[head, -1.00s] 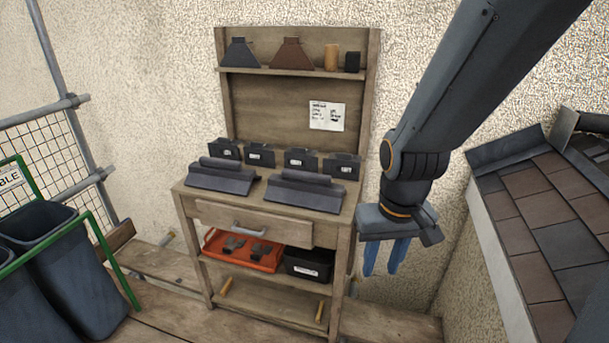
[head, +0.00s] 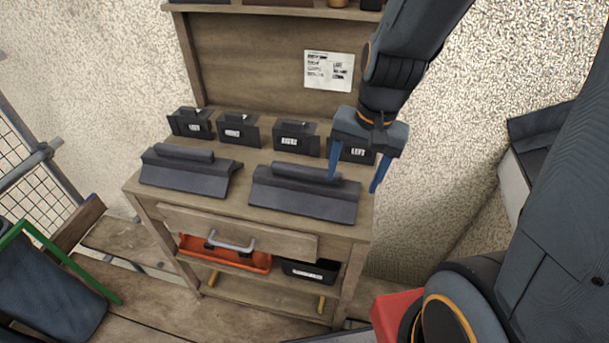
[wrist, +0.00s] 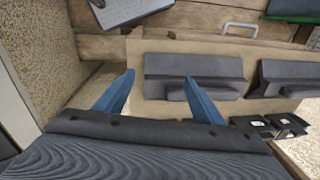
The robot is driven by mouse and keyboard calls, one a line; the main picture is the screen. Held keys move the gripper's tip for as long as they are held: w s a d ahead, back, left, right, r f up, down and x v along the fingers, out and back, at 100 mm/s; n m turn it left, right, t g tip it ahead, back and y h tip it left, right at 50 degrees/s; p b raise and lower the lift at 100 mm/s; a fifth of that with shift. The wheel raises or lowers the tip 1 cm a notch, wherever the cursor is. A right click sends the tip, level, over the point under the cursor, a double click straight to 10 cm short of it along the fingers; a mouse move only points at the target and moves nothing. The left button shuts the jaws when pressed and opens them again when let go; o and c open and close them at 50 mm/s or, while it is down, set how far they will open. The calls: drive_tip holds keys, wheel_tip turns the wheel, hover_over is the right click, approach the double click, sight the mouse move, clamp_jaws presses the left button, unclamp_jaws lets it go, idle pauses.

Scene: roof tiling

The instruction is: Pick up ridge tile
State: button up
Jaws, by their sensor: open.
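Two dark grey ridge tiles lie on the wooden workbench top (head: 240,205). The left ridge tile (head: 185,178) and the right ridge tile (head: 300,200) each have a raised roll along the top. My gripper (head: 358,180) is open and empty, with blue fingers pointing down, above the right end of the right tile. In the wrist view my gripper (wrist: 157,88) has its fingers apart beside that tile (wrist: 195,68), with one fingertip overlapping its edge in the picture. Part of the left tile (wrist: 285,75) shows at the right of the wrist view.
Several labelled dark blocks (head: 296,139) stand in a row behind the tiles; my gripper partly hides the rightmost. Below are a drawer handle (head: 232,244), an orange tray (head: 225,256) and a black bin (head: 310,270). A paper sheet (head: 329,71) hangs on the backboard.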

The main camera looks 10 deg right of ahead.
sight(310, 168)
drive_tip(key=w+a+m+y, duration=0.1)
drive_tip(key=w+m, duration=0.2)
drive_tip(key=m, duration=0.2)
drive_tip(key=w+a+f+m+y, duration=0.1)
drive_tip(key=w+a+m, duration=0.1)
drive_tip(key=m, duration=0.4)
drive_tip(key=w+a+f+m+y, duration=0.1)
drive_tip(key=w+m, duration=0.3)
drive_tip(key=m, duration=0.1)
drive_tip(key=shift+w+a+f+m+t, duration=0.2)
drive_tip(key=shift+a+f+m+t, duration=0.1)
drive_tip(key=shift+m+t, duration=0.1)
drive_tip(key=shift+w+a+f, duration=0.15)
drive_tip(key=shift+f, duration=0.05)
drive_tip(key=x, duration=0.3)
drive_tip(key=a+x, duration=0.1)
drive_tip(key=x, duration=0.3)
drive_tip(key=shift+c, duration=0.3)
drive_tip(key=shift+r, duration=0.1)
clamp_jaws()
